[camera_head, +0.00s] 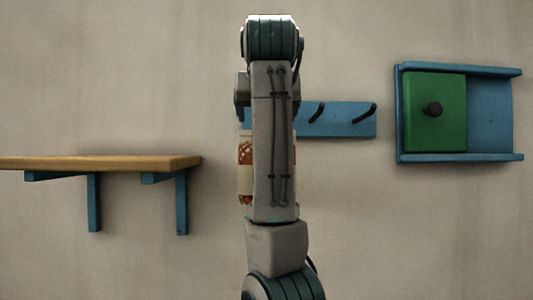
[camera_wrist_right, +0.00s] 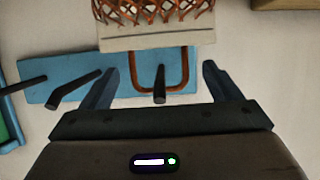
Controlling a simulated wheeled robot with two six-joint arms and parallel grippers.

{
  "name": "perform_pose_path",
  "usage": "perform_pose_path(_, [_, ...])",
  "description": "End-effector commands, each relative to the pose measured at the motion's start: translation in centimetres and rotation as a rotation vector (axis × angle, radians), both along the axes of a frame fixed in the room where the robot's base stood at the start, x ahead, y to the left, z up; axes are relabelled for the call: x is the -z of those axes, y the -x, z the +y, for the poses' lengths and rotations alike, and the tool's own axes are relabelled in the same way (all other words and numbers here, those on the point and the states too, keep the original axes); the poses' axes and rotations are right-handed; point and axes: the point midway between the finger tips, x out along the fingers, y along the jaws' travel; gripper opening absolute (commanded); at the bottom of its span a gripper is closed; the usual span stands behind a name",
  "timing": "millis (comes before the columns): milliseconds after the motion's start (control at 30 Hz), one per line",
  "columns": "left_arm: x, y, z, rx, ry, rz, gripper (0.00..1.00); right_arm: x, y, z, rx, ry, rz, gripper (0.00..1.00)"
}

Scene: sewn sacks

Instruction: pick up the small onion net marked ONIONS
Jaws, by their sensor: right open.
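The onion net (camera_head: 245,153), orange mesh with a pale band, hangs against the wall and is mostly hidden behind my right arm in the head view. In the right wrist view the net (camera_wrist_right: 155,36) appears upside down at the top, with its brown carrying loop (camera_wrist_right: 186,78) around a dark peg (camera_wrist_right: 160,88). No lettering is readable. My right gripper (camera_wrist_right: 160,67) is open, with a finger on each side of the loop and peg; I see no finger touching them. The head view hides this gripper behind the arm. My left gripper is not in view.
The blue peg rail (camera_head: 345,128) has other bare pegs beside the net's peg. A wooden shelf (camera_head: 100,162) on blue brackets is at left. A blue wall frame (camera_head: 490,112) with a green knobbed panel (camera_head: 435,130) is at right.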

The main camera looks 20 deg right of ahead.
Motion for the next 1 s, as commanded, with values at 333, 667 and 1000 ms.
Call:
perform_pose_path(333, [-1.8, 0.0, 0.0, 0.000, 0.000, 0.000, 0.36, 0.9, -2.2, -0.7, 0.000, 0.000, -0.002, 0.84])
perform_pose_path(667, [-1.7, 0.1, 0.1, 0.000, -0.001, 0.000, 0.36, 0.9, -2.2, -0.7, 0.000, 0.000, -0.002, 0.51])
perform_pose_path(1000, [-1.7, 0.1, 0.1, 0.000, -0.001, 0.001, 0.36, 0.8, -2.2, -0.7, 0.000, 0.000, -0.004, 0.00])
